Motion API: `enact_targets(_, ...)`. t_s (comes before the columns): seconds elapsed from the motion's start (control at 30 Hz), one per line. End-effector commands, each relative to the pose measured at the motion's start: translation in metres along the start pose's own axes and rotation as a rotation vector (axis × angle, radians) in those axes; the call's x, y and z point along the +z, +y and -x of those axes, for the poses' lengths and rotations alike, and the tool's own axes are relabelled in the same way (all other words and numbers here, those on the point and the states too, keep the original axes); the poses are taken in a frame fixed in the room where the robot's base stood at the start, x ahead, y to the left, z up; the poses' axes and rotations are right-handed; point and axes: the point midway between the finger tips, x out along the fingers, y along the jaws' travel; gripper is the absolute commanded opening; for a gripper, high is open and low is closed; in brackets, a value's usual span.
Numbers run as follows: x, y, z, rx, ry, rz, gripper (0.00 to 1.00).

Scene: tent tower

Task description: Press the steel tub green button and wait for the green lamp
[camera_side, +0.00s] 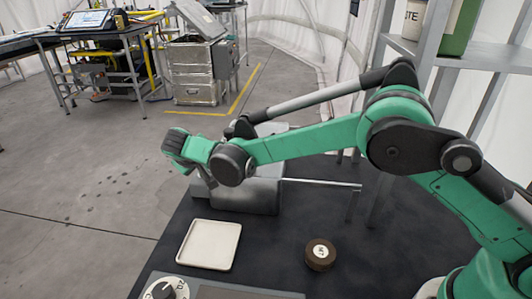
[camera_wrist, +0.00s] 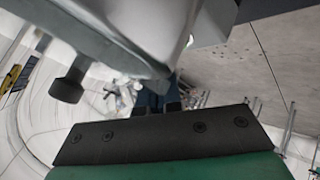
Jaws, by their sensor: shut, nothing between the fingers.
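The steel tub (camera_side: 246,195) is a grey metal box at the back of the dark table, partly hidden behind my green arm. A thin metal rod runs right from it. My gripper (camera_wrist: 160,104) is shut and empty; its dark fingertips show small beyond a dark bracket in the wrist view. In the side view, the end of my arm is at the tub's left end, and the fingers are mostly hidden. A large grey metal surface (camera_wrist: 130,40) is very close in the wrist view. I cannot make out the green button or a green lamp in either view.
A white square tray (camera_side: 209,245) and a round brown labelled puck (camera_side: 320,254) lie on the black tabletop (camera_side: 275,240). A dial (camera_side: 163,290) is at the front edge. A grey shelf (camera_side: 480,55) stands at the right. A dark-ended knob (camera_wrist: 67,88) shows in the wrist view.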

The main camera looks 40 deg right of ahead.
Motion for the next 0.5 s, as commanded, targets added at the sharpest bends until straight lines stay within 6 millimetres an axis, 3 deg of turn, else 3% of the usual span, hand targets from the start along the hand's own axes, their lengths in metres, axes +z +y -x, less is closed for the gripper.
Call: enact_targets(0.5,0.004,-0.0038,-0.0054,0.0,0.0,0.0,0.0)
